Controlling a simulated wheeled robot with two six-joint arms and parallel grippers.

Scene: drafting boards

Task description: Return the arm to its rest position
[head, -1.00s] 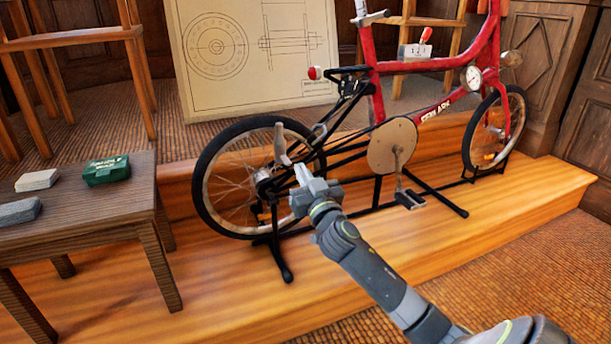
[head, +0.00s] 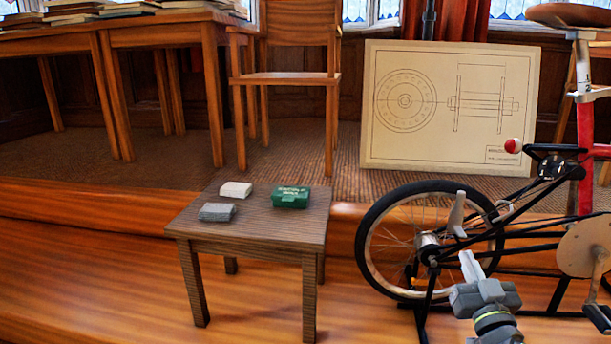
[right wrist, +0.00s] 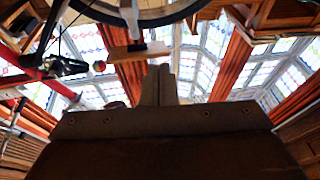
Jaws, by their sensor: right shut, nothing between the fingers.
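My right gripper (head: 470,267) is at the lower right of the head view, in front of the bicycle's rear wheel (head: 366,252). Its fingers are together with nothing between them, pointing up. In the right wrist view the shut fingers (right wrist: 159,85) rise from the dark gripper body, with part of a wheel (right wrist: 150,18) above them. Most of my right arm is below the head view's lower edge. My left gripper is not in view.
A small dark table (head: 262,225) stands left of the bicycle, holding a green box (head: 291,197), a white block (head: 236,190) and a grey block (head: 217,212). A drawing board (head: 450,146) leans behind. The wooden step (head: 90,270) at left is clear.

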